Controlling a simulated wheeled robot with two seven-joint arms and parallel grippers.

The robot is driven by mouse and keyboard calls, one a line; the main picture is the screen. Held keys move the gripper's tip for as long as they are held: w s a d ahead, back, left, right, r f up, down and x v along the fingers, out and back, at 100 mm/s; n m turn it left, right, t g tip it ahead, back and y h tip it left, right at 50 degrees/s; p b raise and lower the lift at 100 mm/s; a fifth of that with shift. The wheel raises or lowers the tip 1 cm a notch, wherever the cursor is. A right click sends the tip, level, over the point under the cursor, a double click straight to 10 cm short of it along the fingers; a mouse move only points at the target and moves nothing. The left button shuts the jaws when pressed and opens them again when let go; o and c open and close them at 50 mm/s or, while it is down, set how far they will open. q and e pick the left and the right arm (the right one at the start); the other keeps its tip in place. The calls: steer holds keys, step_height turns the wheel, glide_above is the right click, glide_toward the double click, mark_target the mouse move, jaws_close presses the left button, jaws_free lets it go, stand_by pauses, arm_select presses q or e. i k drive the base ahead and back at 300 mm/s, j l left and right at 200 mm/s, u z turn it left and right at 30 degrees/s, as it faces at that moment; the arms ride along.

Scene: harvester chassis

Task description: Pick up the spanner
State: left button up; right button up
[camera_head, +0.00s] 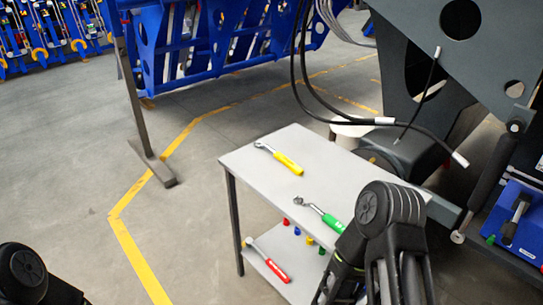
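A tool with a yellow handle (288,163) and a metal head lies on the upper top of a small grey table (335,172). A tool with a green handle (332,221) and a metal head lies nearer on the same top, close to my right arm. A tool with a red handle (277,270) lies on the lower shelf. All three look like wrenches; I cannot tell which one is the spanner. My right gripper (343,284) is partly in view low in the picture, and its fingers are not clear. My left gripper is out of view; only its arm shows at bottom left.
Several small coloured pieces (309,240) stand on the lower shelf. A grey machine chassis (440,75) with hanging black cables (380,121) is close behind the table at right. A blue case (520,226) stands at far right.

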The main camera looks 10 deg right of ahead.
mark_target(297, 171)
steer(key=i+j+z, duration=0.1)
steer(key=i+j, duration=0.6)
steer(key=j, duration=0.2)
steer(key=i+j+z, duration=0.15)
steer(key=i+j, duration=0.25)
